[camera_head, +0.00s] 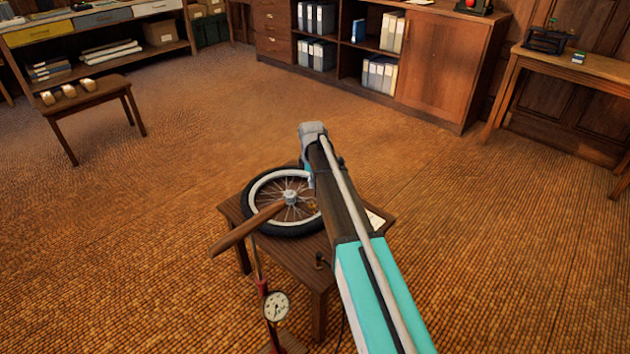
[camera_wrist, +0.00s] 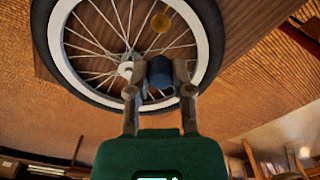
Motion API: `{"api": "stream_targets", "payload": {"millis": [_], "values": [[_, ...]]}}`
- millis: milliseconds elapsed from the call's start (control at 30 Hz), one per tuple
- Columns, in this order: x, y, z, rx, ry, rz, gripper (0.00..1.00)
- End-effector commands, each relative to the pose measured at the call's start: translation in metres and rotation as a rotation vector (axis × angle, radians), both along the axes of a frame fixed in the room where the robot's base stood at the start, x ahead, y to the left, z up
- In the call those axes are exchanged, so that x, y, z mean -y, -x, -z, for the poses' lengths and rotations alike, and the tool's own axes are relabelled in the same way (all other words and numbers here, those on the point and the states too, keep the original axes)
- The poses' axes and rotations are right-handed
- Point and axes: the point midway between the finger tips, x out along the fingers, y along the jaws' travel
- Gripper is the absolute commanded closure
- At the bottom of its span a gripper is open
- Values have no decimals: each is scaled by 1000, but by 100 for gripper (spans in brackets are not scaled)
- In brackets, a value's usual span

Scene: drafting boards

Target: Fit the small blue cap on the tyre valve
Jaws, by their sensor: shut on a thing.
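The wheel (camera_head: 262,222) has a black tyre, a pale rim and wire spokes. It lies flat on a small wooden table (camera_head: 318,268). In the wrist view the wheel (camera_wrist: 203,48) fills the top. My gripper (camera_wrist: 160,70) is shut on the blue cap (camera_wrist: 159,78), a dark blue cylinder between the two fingertips. The cap shows above the wheel, in front of spokes and beside the grey hub (camera_wrist: 125,70); its exact height is unclear. A round brass piece (camera_wrist: 161,22) shows among the spokes. I cannot make out the tyre valve for certain. In the head view my arm mostly hides the gripper.
A pump with a dial gauge (camera_head: 276,306) stands at the table's front; its wooden handle (camera_head: 235,238) crosses over the wheel. A white card (camera_head: 375,220) lies at the table's right. A stool (camera_head: 90,95), shelves and cabinet (camera_head: 440,70) stand farther off, with clear floor between.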

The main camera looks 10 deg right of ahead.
Motion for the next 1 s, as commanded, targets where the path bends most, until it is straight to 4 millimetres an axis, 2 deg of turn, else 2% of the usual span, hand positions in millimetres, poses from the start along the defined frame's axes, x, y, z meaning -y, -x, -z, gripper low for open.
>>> {"api": "stream_targets", "payload": {"millis": [267, 700, 1000], "values": [[0, 0, 12, 0, 0, 0, 89], [1, 0, 48, 0, 0, 1, 89], [2, 0, 64, 0, 0, 1, 89]]}}
